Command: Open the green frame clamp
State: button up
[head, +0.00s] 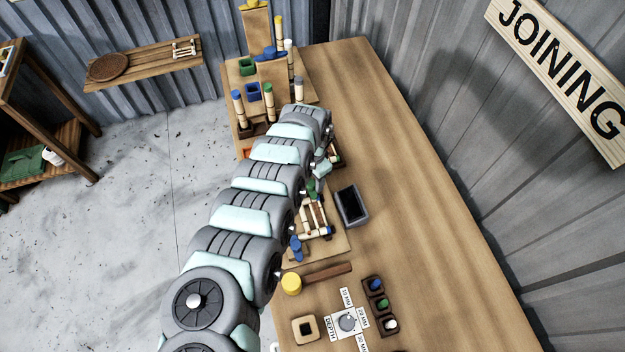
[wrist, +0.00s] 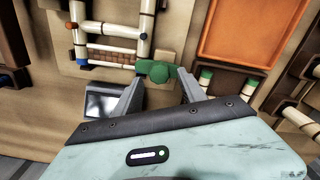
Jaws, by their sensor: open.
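The green frame clamp (head: 311,187) shows in the head view as a small green piece at the upper end of the rattan frame (head: 313,216), partly hidden by my arm. In the wrist view its rounded green head (wrist: 154,71) sits at the right end of the frame's lower rail (wrist: 112,58). My gripper (wrist: 160,80) is open, with one finger to each side of the green head near the fingertips. I cannot tell whether the fingers touch it. A blue clamp (head: 296,245) is at the frame's lower end.
A grey box with a dark inside (head: 350,205) stands right of the frame. An orange tray (wrist: 250,30) and green-banded pieces (wrist: 205,78) lie to the right in the wrist view. A yellow-headed mallet (head: 291,283) lies nearer. The bench's right side (head: 410,170) is clear.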

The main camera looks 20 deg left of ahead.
jog(key=shift+f, duration=0.75)
jog(key=shift+c, duration=0.4)
grip_shut()
